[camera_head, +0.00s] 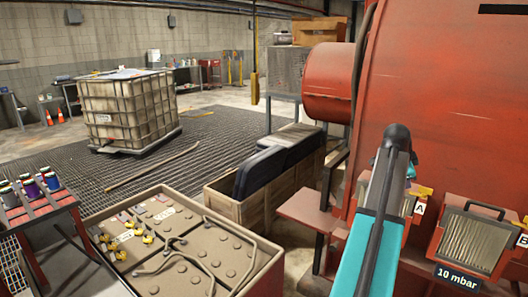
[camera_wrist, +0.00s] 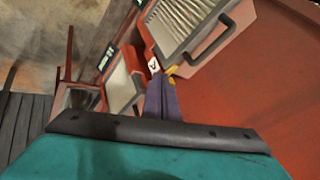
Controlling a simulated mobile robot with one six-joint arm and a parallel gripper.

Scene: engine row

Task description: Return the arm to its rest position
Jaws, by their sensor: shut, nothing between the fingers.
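My gripper (camera_wrist: 161,98) shows in the wrist view as two dark purple-grey fingers lying together, with nothing between them. It points toward the red housing with the framed filters, near the label A. I cannot tell whether it touches anything. In the head view my teal arm link and its dark joint rise at the right, in front of the red engine housing (camera_head: 455,90). The gripper itself does not show there. A pleated filter in a red frame (camera_head: 470,242) with a 10 mbar tag stands right of my arm. A framed filter (camera_wrist: 188,20) is close in the wrist view.
A red shelf (camera_head: 310,208) juts out left of my arm. A wooden crate with dark pads (camera_head: 240,208) and a large tray of battery-like blocks (camera_head: 260,258) stand further left. A caged tank (camera_head: 122,112) stands behind on grating.

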